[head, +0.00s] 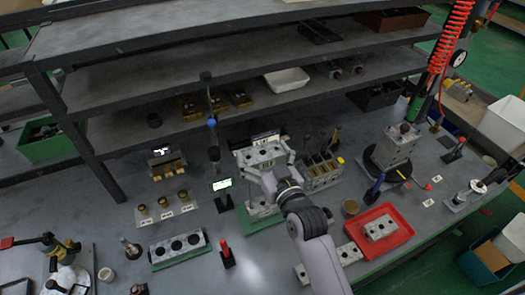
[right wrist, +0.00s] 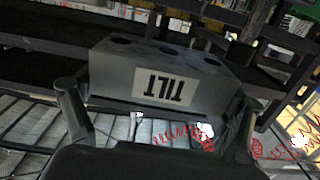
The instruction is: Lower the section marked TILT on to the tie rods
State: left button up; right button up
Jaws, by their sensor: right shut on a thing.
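The section marked TILT (right wrist: 150,70) is a grey block with dark round holes in its top and a white label, upside down in the right wrist view. In the head view it is the pale block (head: 262,153) at the middle of the bench. My right gripper (head: 266,163) is shut on it, one finger at each end, and holds it about level. Below it a block on a green base (head: 258,209) stands on the bench, partly hidden by my arm. I cannot make out the tie rods; the held section and my gripper may hide them. My left gripper is not in view.
A valve block with levers (head: 322,172) stands close to the right of the held section. A small green-lit display (head: 222,184) on a stand is close to the left. A red tray (head: 382,246) holds another block. Shelves (head: 240,60) run behind.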

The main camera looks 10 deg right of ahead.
jog(key=shift+f+b, duration=0.5)
jog(key=shift+f, duration=0.25)
notch_tip(320, 180, down, 4)
jog(key=shift+f+b, duration=0.1)
jog(key=shift+b, duration=1.15)
jog(key=shift+p, duration=0.8)
jog(key=shift+f+b, duration=3.8)
jog(key=shift+f, duration=1.65)
